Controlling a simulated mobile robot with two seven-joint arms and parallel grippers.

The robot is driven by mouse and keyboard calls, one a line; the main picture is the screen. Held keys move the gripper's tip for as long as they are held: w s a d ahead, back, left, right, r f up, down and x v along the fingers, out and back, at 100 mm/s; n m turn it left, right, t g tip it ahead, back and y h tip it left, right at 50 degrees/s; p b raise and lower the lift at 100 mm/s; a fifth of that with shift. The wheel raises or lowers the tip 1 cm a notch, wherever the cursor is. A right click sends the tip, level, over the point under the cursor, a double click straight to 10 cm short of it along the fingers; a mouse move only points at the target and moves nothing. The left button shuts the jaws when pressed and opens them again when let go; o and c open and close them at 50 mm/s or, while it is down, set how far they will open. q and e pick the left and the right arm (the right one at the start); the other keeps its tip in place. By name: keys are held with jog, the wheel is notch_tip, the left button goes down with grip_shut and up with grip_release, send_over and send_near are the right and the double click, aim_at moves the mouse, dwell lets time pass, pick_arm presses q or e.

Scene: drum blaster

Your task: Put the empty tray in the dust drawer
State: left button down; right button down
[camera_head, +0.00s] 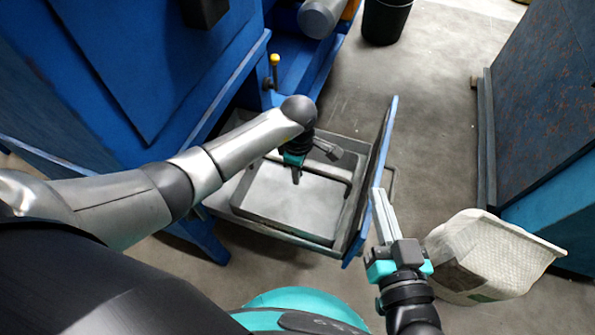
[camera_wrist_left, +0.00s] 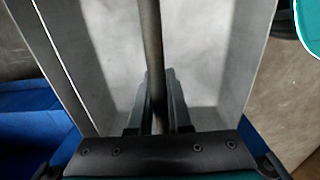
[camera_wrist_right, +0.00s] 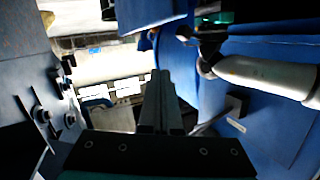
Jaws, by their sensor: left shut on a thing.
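The grey metal tray (camera_head: 295,205) is empty and sits level within the outline of the pulled-out dust drawer (camera_head: 335,252). I cannot tell whether it rests on the drawer's floor. The drawer has a blue front panel (camera_head: 372,185). My left gripper (camera_head: 296,176) is over the tray and shut on its crossbar handle (camera_wrist_left: 150,40). In the left wrist view the fingers (camera_wrist_left: 159,80) straddle this bar, with the tray's bare inside (camera_wrist_left: 195,60) below. My right gripper (camera_head: 379,195) is shut and empty, just right of the drawer's front panel; its fingers (camera_wrist_right: 161,78) lie together in the right wrist view.
The blue blaster cabinet (camera_head: 150,60) stands at the left. A white woven container (camera_head: 495,255) is beside my right gripper. A blue cabinet (camera_head: 540,110) bounds the right side. A black bin (camera_head: 386,20) stands at the back. The concrete floor (camera_head: 440,110) between is clear.

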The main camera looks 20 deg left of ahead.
pick_arm(q)
jog(key=c, duration=0.8)
grip_release()
jog(key=shift+c, duration=0.2)
jog(key=shift+r, duration=0.1)
